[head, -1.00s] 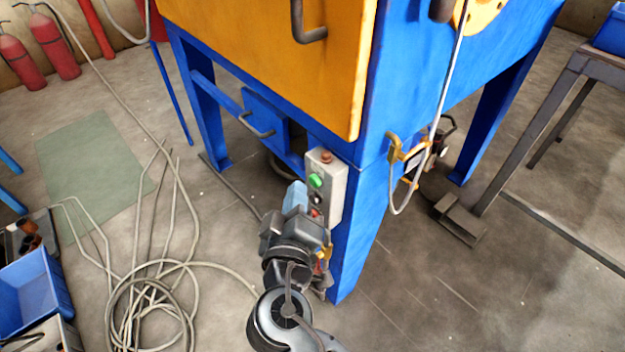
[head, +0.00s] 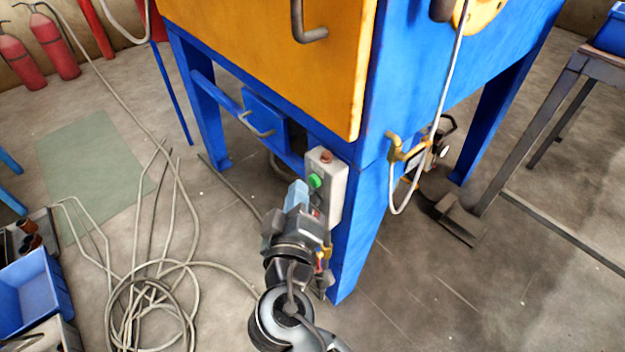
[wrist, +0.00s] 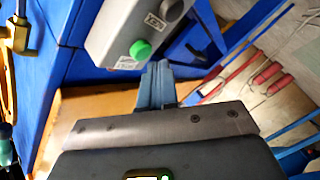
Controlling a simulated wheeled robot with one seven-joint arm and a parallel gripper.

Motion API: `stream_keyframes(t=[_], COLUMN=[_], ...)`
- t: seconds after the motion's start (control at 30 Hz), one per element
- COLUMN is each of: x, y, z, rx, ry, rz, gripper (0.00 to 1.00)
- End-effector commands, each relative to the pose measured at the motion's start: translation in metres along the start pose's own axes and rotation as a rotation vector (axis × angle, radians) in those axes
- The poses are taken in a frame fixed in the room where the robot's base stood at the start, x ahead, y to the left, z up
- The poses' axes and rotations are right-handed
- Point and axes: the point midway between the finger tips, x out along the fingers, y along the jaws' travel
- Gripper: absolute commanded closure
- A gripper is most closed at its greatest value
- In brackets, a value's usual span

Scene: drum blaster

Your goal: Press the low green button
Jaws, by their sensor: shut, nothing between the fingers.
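The green button (head: 315,181) is on the front of a grey control box (head: 334,190) fixed to the blue machine leg. In the wrist view the green button (wrist: 140,50) sticks out from the box face, just above and left of my fingertips. My gripper (head: 299,186) is shut and empty, its light blue fingers together just in front of the box. In the wrist view my gripper (wrist: 157,66) points toward the box near the button. I cannot tell whether the fingers touch the box. My gripper partly hides the lower box face.
An orange-red knob (head: 326,156) tops the box; a dark round control (wrist: 171,8) shows beside the green button. The blue machine frame (head: 358,230) stands behind. A brass valve (head: 405,150) with a hose is to the right. Loose cables (head: 150,300) lie on the floor at left.

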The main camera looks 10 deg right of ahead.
Motion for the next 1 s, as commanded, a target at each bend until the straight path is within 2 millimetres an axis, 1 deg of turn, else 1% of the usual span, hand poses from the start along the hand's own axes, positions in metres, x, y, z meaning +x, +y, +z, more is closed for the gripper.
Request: stream_keyframes(t=[0.17,1.0], x=[0.004,0.0074], y=[0.0031,0.0058], z=[0.0034,0.0056], rx=[-0.001,-0.001], ry=[-0.001,-0.001], rz=[0.001,0.001], gripper=[1.0,1.0])
